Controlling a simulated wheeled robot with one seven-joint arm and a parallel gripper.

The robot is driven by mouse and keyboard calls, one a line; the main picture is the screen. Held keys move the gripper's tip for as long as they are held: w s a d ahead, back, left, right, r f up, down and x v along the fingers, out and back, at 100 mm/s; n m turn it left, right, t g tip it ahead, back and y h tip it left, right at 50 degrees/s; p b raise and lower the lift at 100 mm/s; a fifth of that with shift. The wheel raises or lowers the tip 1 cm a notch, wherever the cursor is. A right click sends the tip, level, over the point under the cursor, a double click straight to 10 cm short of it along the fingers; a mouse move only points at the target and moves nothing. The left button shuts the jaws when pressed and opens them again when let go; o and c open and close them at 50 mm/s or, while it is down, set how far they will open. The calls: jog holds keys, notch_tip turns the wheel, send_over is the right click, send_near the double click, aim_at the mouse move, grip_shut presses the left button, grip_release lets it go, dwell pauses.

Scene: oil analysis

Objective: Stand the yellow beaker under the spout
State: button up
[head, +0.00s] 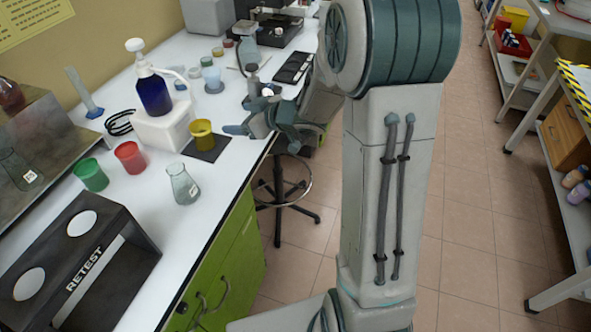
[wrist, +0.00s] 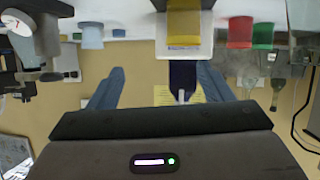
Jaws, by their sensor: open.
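The yellow beaker (head: 203,137) stands upright on a dark square mat (head: 208,154), in front of a white block (head: 160,129). A dark blue pump bottle (head: 153,94) stands on the block, and its white spout (head: 178,75) curves out towards the beaker. The head view does not settle whether the spout tip is exactly over the beaker. My gripper (head: 243,118) is open and empty to the right of the beaker, apart from it. The upside-down wrist view shows the beaker (wrist: 184,24) ahead of my spread fingers (wrist: 160,85).
Red (head: 130,157) and green (head: 90,174) beakers and a glass flask (head: 183,185) stand left of and nearer than the mat. A black RETEST rack (head: 80,265) fills the near bench. Small jars and a blue-based cup (head: 212,80) stand farther back.

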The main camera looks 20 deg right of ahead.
jog(key=s+d+r+m+h, duration=0.5)
jog(key=s+d+m+h, duration=0.15)
jog(key=d+h, duration=0.35)
jog(key=s+a+f+m+g, duration=0.1)
jog(key=s+g, duration=0.6)
jog(key=s, duration=1.4)
jog(key=shift+s+a+f+m+y, duration=0.15)
jog(key=shift+s+a+m+y, duration=0.25)
jog(key=shift+a+m, duration=0.5)
